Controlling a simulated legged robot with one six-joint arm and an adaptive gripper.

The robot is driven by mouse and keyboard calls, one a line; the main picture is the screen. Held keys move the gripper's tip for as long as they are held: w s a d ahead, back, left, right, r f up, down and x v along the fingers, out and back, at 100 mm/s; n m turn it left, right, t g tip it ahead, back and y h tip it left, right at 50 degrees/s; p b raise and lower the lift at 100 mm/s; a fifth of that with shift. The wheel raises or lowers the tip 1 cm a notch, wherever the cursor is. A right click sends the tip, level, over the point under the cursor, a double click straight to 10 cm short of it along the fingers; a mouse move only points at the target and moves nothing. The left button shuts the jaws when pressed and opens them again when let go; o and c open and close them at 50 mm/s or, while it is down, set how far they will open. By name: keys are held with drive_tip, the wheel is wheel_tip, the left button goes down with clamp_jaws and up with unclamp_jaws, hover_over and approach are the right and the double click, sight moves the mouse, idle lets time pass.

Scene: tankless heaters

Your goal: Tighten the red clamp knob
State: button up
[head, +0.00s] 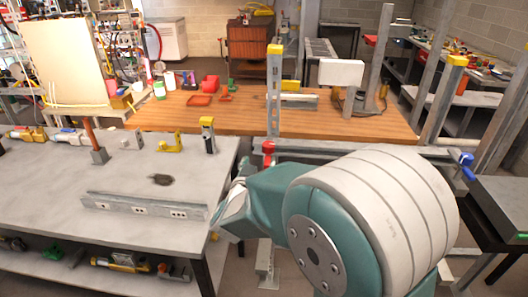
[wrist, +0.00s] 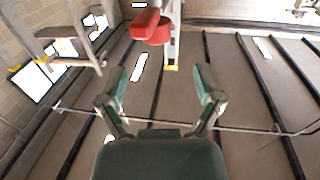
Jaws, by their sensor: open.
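The red clamp knob (head: 268,147) sits on the grey metal frame in the head view, just beyond my arm. In the wrist view the red knob (wrist: 147,26) is large at the top, left of centre, beside a pale upright post. My gripper (wrist: 162,80) is open and empty, its two green fingers spread apart. The knob appears above the fingertips in that picture, not between them, and no contact shows. In the head view my arm's large joint fills the lower right, and the fingers cannot be made out.
A grey metal workbench (head: 140,222) with clamps and a channel bar stands at left. A wooden-topped table (head: 185,120) is behind. Upright posts with yellow caps rise by the frame. A blue knob (head: 466,159) is on the frame's right.

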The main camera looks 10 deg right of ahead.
drive_tip(key=shift+v, duration=1.75)
drive_tip(key=s+a+r+n+g+y, duration=0.25)
drive_tip(key=s+r+n+y, duration=0.2)
drive_tip(key=s+y, duration=0.4)
drive_tip(key=s+d+f+g, duration=0.2)
drive_tip(key=s+d+g, duration=0.2)
drive_tip(key=s, duration=0.4)
drive_tip(key=s+d+f+g, duration=0.2)
drive_tip(key=s+d+g, duration=0.2)
drive_tip(key=s, duration=0.5)
drive_tip(key=shift+s+n, duration=0.25)
drive_tip(key=shift+n, duration=0.2)
